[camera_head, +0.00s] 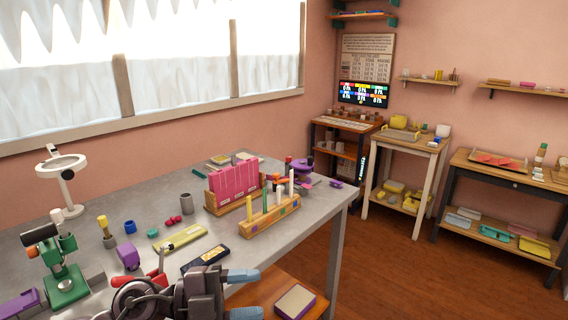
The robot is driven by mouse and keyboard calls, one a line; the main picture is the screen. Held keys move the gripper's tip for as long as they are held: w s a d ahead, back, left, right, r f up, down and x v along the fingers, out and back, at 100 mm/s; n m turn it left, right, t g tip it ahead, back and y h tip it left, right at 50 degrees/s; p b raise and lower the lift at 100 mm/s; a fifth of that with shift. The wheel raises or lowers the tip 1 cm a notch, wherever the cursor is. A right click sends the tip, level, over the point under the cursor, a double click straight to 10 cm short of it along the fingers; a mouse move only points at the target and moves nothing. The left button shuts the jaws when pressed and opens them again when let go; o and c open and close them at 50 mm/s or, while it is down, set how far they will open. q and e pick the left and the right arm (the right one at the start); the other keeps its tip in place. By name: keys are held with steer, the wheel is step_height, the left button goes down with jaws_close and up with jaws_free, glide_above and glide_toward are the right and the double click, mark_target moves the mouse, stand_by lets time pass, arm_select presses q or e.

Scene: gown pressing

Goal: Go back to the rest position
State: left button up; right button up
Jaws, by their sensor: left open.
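My left gripper (259,294) is at the bottom centre, pointing right, with its two blue fingertips apart and nothing between them. It shows in front of the grey table (330,208) near its front edge; its height against the table top is hard to tell. My dark left wrist and arm links hide part of the table's front. My right gripper is not in view.
The table holds a green press-like tool (66,285), a white ring magnifier (64,170), a pink panel rack (235,186), a wooden holder (270,217) and a black case (205,258). A book (295,301) lies on the lower wooden shelf. Brown floor is open at right.

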arm_select(q)
steer(key=w+a+n+t+y, duration=0.3)
steer(key=a+n+t+y, duration=0.95)
steer(key=n+t, duration=0.65)
steer(key=s+a+f+n+g+y, duration=0.5)
steer(key=a+f+n+g+y, duration=0.1)
steer(key=a+f+n+y, duration=0.25)
steer(key=s+f+g+h, duration=0.1)
steer(key=s+f+g, duration=0.5)
steer(key=s, duration=0.3)
steer(key=s+f+g+h, duration=0.1)
steer(key=s+f+g, duration=0.55)
steer(key=s, duration=0.35)
steer(key=w+f+t+h, duration=0.1)
steer(key=w+f+t, duration=0.7)
steer(key=f, duration=0.2)
steer(key=shift+a+f, duration=0.3)
steer(key=shift+a, duration=0.15)
steer(key=shift+w+m, duration=0.1)
steer(key=shift+m, duration=0.15)
